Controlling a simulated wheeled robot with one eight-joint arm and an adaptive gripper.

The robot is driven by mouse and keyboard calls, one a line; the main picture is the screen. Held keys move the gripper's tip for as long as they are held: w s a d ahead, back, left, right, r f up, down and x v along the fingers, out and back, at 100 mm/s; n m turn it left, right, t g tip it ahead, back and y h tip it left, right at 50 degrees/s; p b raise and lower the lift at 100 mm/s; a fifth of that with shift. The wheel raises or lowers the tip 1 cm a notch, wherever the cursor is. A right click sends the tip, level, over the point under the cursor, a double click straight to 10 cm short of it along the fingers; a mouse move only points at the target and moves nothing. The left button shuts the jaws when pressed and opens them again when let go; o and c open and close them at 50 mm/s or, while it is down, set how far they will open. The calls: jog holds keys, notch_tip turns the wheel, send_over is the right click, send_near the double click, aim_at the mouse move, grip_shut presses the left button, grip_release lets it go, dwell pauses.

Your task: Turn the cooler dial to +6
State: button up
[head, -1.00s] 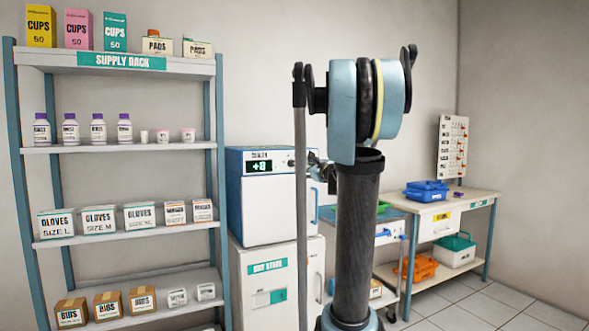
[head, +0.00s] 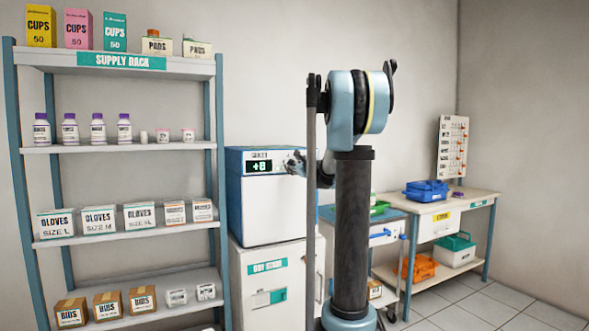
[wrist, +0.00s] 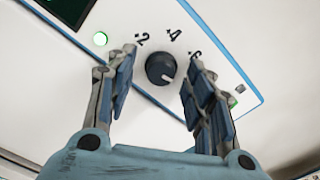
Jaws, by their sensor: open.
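The cooler (head: 272,212) is a white box with a blue top, standing on a white cabinet beside the rack. Its display (head: 259,167) reads +8. The dial (wrist: 160,69) is a round dark knob with a pale pointer mark toward the lower right in the wrist view. Labels 2 and 4 show beside it; a third is partly hidden by the right finger. My gripper (wrist: 162,62) is open, with one finger on each side of the dial and visible gaps to it. In the head view my gripper (head: 296,163) covers the dial.
The supply rack (head: 122,62) stands close on the left. A blue-topped cart (head: 382,228) and a table (head: 455,204) with a blue box (head: 426,191) stand to the right.

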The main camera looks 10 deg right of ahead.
jog(key=c, duration=1.1)
jog(key=shift+n, duration=0.3)
jog(key=n, duration=0.9)
jog(key=shift+s, duration=0.1)
